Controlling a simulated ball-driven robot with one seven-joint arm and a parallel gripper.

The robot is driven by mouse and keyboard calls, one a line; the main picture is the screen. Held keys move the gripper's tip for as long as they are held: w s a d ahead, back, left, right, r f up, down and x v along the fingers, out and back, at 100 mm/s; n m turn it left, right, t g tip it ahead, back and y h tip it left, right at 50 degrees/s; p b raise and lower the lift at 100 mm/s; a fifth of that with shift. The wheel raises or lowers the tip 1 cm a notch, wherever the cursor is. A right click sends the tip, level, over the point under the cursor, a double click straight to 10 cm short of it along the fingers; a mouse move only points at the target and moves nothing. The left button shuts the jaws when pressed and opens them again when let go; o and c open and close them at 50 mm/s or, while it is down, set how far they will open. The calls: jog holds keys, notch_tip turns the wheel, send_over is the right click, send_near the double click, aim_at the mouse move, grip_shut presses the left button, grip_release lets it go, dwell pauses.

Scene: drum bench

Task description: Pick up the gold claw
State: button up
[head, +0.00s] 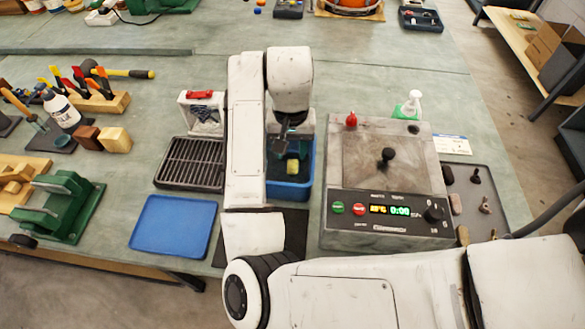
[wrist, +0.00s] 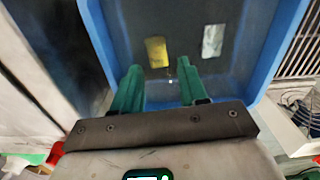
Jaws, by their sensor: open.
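I cannot surely make out a gold claw by shape. A small yellow-gold piece (wrist: 157,52) lies in the blue tub (wrist: 258,75), and it also shows in the head view (head: 292,166). My gripper (wrist: 160,80) has two green fingers, apart and empty, over the tub. The gold piece lies beyond the fingertips, nearer the left finger in the wrist view. A tiny bright speck shows between the fingertips, too small to name. In the head view my gripper (head: 280,146) is dark and partly hidden by my arm.
A pale silvery piece (wrist: 212,40) also lies in the tub. The tub walls stand close around. A machine with a lit display (head: 390,212) is to the right, a dark rack (head: 190,163) to the left. The blue tray (head: 173,226) is empty. A grey tray (head: 488,185) holds several small pieces.

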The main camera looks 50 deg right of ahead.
aim_at(293, 166)
jog(key=f, duration=0.5)
jog(key=shift+s, duration=0.2)
grip_shut()
